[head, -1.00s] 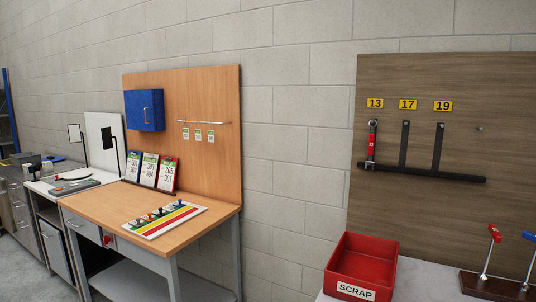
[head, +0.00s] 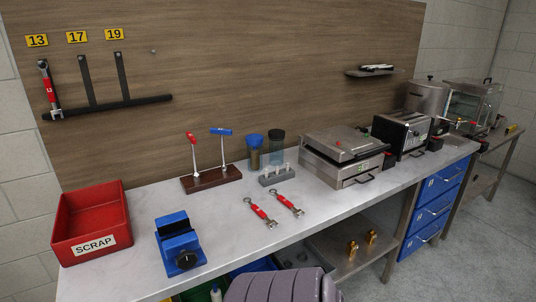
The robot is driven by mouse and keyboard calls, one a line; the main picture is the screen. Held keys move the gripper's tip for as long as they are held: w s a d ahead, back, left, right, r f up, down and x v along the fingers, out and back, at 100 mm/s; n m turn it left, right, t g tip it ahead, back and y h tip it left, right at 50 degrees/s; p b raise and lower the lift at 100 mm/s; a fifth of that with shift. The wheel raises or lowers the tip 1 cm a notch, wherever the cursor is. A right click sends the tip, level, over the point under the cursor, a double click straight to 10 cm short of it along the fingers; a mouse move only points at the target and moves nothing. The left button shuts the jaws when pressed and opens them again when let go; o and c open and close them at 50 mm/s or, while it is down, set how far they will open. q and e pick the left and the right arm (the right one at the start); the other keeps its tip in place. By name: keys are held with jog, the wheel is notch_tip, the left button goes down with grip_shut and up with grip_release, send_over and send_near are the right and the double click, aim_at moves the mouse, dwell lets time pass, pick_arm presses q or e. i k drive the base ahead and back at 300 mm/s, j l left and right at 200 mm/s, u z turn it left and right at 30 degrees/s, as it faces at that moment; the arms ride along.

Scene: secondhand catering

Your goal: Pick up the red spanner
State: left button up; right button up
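Two spanners with red handles lie side by side on the grey bench top (head: 225,235), in the middle of the head view. The left spanner (head: 262,213) is slightly nearer, and the right spanner (head: 288,203) lies just beyond it. A third red-handled spanner (head: 48,88) hangs upright on the wall rack under the yellow label 13 (head: 37,40). The rack places under the labels 17 (head: 76,37) and 19 (head: 114,34) hold no spanner. Neither of my grippers is in view.
Left on the bench are a red SCRAP bin (head: 90,244) and a blue vice (head: 179,244). Behind the spanners stand a wooden stand with red and blue levers (head: 211,179), a small grey holder (head: 276,178) and two cups. A metal press-like appliance (head: 343,157) stands to the right.

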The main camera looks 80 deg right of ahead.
aim_at(284, 200)
jog(key=z, duration=2.75)
jog(key=i+j+z, duration=0.2)
jog(key=z, duration=0.2)
jog(key=i+j+z, duration=0.15)
jog(key=j+z, duration=0.2)
jog(key=i+j+z, duration=0.15)
jog(key=j+z, duration=0.25)
